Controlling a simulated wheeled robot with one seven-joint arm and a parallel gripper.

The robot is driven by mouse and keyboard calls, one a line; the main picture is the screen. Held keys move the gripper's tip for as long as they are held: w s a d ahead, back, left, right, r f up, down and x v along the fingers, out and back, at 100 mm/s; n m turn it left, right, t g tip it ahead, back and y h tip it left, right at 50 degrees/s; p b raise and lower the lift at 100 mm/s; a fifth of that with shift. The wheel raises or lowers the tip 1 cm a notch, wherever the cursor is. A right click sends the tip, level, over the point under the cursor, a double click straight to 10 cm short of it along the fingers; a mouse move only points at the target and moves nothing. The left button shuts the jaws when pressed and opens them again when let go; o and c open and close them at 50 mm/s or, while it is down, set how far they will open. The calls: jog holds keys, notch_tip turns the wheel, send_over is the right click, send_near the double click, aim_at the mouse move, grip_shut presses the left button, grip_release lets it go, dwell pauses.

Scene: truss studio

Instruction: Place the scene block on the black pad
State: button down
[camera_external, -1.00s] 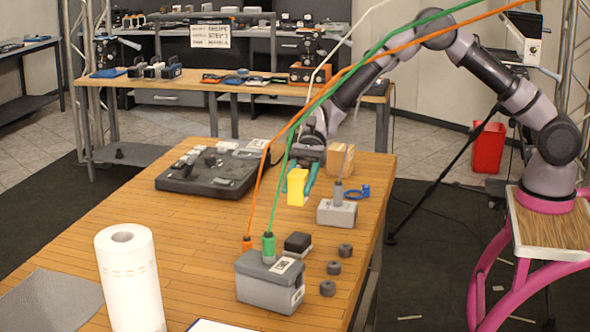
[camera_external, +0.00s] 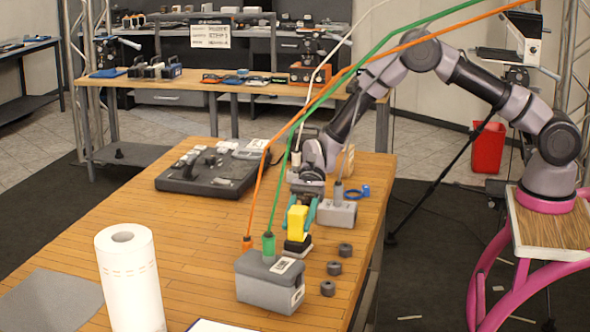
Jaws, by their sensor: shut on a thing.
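A yellow block (camera_external: 298,221) is held upright between the teal fingers of my gripper (camera_external: 299,228), which is shut on it. The block is right over a small black-topped pad (camera_external: 297,244) with a pale lower edge, near the table's right side. The block hides most of the pad's top. I cannot tell whether the block touches the pad or hangs just above it.
A grey box (camera_external: 268,287) with orange and green cables stands just in front of the pad. A small grey box (camera_external: 337,213) is behind it to the right. Several dark rings (camera_external: 334,268) lie at right. A paper roll (camera_external: 131,280) stands front left. Mid-table is clear.

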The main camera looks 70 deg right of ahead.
jog(key=shift+c, duration=1.6)
grip_release()
jog(key=shift+f, duration=0.1)
jog(key=shift+r, duration=0.2)
jog(key=v, duration=1.2)
jog(key=s+d+r+n+h, duration=0.1)
jog(key=s+r+n+h, duration=0.3)
jog(key=r, duration=0.6)
jog(key=s+d+r+n+t+h, duration=0.1)
jog(key=s+d+r+n+h, duration=0.15)
jog(key=s+r, duration=0.95)
jog(key=s+d+r+n+t+h, duration=0.2)
jog(key=s+d, duration=0.3)
jog(key=s, duration=0.6)
jog(key=s+d+r+n+t+h, duration=0.3)
jog(key=s+d+n+t, duration=0.1)
jog(key=s, duration=0.7)
jog(key=shift+s+d+n, duration=0.3)
jog(key=shift+d+n, duration=0.1)
jog(key=shift+n, duration=0.35)
jog(key=shift+r, duration=0.1)
